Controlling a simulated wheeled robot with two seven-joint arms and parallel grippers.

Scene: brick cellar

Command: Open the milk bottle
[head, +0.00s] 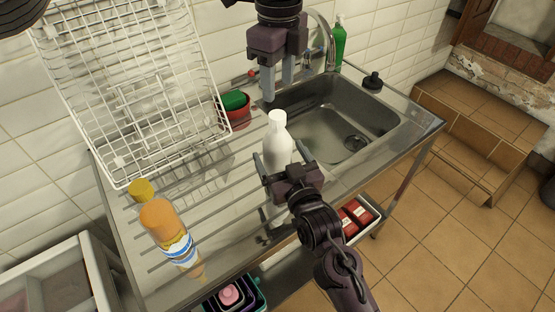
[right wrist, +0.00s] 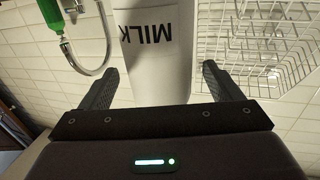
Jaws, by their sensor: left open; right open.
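The white milk bottle (head: 278,145) stands upright on the ribbed steel drainboard, just left of the sink. Its white top faces up in the head view. In the right wrist view the bottle (right wrist: 155,60) shows the upside-down word MILK between the finger tips. My right gripper (head: 284,163) is open, with one finger on each side of the bottle's lower body. I cannot tell whether the fingers touch it. My left gripper (head: 279,83) is open and empty, pointing down above and behind the bottle top.
A white wire rack (head: 140,85) stands at the left back. A red pot with a green sponge (head: 235,101) sits behind the bottle.

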